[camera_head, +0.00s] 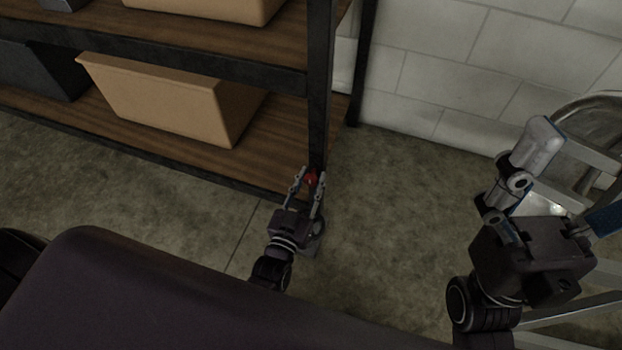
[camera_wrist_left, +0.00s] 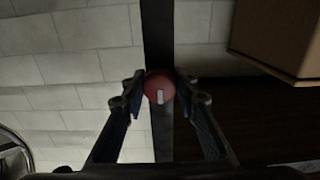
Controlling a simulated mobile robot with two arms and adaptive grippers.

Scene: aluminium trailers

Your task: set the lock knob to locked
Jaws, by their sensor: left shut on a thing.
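The lock knob (camera_wrist_left: 159,87) is a round red knob with a short white mark, in front of a dark upright post. In the left wrist view the mark runs nearly straight up and down, in the lower half of the knob. In the head view the knob (camera_head: 311,179) is a small red spot at the shelf's corner post. My left gripper (camera_head: 307,180) is shut on the knob, with one finger on each side of it; its fingers also show in the left wrist view (camera_wrist_left: 160,90).
A shelf (camera_head: 190,72) with a dark frame and wooden boards stands at the left, holding tan bins (camera_head: 170,98) and a dark bin (camera_head: 38,72). A metal ladder-like frame (camera_head: 590,150) stands at the right near my right arm. Bare concrete floor (camera_head: 385,215) lies between.

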